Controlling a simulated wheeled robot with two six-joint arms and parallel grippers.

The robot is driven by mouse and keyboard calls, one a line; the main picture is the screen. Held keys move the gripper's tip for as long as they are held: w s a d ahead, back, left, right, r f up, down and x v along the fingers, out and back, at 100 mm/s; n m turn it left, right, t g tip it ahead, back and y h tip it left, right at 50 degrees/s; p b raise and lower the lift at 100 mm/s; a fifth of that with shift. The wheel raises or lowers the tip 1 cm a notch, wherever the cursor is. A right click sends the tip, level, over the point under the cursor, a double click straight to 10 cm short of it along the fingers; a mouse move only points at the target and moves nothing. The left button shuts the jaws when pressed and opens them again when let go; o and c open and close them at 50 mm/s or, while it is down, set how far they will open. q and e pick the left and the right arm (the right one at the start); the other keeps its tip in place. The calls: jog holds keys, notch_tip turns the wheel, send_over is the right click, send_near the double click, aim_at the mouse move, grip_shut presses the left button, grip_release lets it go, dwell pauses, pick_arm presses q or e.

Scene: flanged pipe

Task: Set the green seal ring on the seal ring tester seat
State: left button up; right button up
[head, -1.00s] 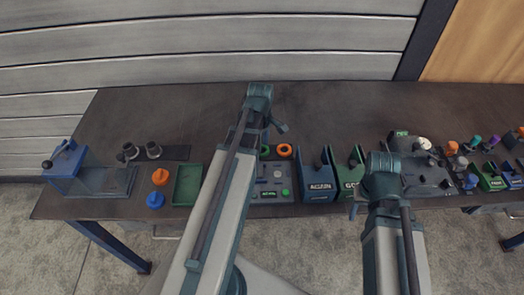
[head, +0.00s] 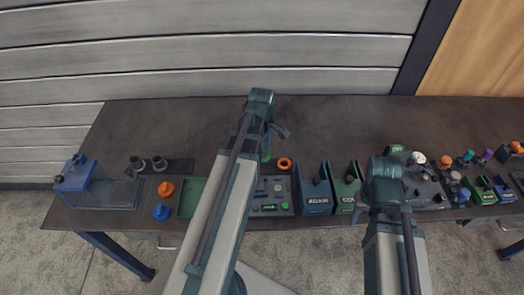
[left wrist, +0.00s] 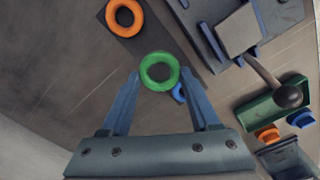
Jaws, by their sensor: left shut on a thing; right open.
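The green seal ring (left wrist: 150,83) is between the two blue fingertips of my left gripper (left wrist: 159,74), which is shut on it. In the head view a sliver of the green ring (head: 265,156) shows beside my left arm's end. The tester is probably the grey panel (head: 284,208) with green buttons, partly hidden behind my left arm. Its seat cannot be made out. My right gripper (head: 364,209) is open and points down near the table's front edge. Its fingers are mostly hidden by its own wrist.
An orange ring (head: 285,163) lies behind the panel and shows on a dark mat in the left wrist view (left wrist: 109,19). A blue bin (head: 315,200) and a green bin (head: 345,196) stand right of the panel.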

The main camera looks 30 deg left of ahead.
pick_arm(q)
notch_tip(320, 180, up, 5)
jog(key=p, duration=0.3)
jog(key=shift+p, duration=0.35)
jog(key=shift+r, duration=0.1)
notch_tip(320, 180, up, 2)
jog(key=p, duration=0.2)
jog(key=shift+r+p, duration=0.25)
jog(key=shift+p, duration=0.15)
jog(key=shift+f, duration=0.1)
